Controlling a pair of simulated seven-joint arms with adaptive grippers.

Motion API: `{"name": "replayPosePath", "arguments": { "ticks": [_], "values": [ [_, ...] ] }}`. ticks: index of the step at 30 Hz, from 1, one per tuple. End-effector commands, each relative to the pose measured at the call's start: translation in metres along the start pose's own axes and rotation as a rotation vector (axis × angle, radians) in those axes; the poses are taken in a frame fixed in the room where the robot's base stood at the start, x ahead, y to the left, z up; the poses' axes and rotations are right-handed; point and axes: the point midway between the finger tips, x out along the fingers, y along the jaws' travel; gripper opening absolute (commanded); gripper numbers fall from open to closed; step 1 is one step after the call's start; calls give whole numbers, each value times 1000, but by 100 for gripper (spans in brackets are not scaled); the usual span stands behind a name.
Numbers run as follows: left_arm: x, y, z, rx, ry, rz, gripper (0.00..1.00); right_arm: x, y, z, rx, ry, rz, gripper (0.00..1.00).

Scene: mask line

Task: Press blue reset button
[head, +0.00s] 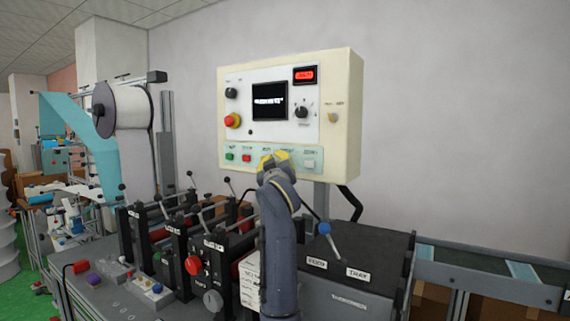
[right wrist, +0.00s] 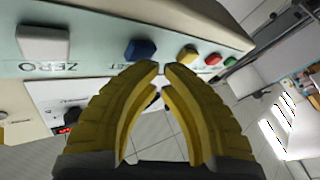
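The cream control box (head: 345,120) carries a row of buttons along its lower front strip. In the right wrist view the blue button (right wrist: 140,50) is just above the fingertips, between a white button (right wrist: 43,42) over the word ZERO and an orange button (right wrist: 187,53). In the head view my right gripper (head: 275,161) covers the blue button. My right gripper's yellow fingers (right wrist: 161,70) have their tips almost together, with a thin gap and nothing held. The tips are close to the blue button; contact cannot be told. My left gripper is not in view.
A green button (head: 230,156) and a red button (head: 247,158) are left of my gripper. A red-and-yellow emergency knob (head: 232,120) sits above them. Below, a machine with levers and a blue-knobbed lever (head: 324,229) stands close to my arm. A conveyor (head: 490,272) runs right.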

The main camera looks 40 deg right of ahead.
Motion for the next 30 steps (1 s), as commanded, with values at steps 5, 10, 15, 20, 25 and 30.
{"name": "replayPosePath", "arguments": {
  "ticks": [5, 10, 15, 20, 25, 30],
  "values": [
    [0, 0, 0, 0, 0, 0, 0, 2, 1, 1, 0, 0, 0, 0],
    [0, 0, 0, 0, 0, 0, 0, 3, 2, 2, 0, 0, 0, 0],
    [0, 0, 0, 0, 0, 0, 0, 4, 2, 2, 0, -1, 0, 0],
    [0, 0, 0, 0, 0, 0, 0, 6, 3, 3, -1, -1, 0, 0],
    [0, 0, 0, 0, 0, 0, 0, 7, 4, 4, -1, -1, 0, 0],
    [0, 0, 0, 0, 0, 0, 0, 8, 4, 4, -1, -1, 0, 0]
  ]
}}
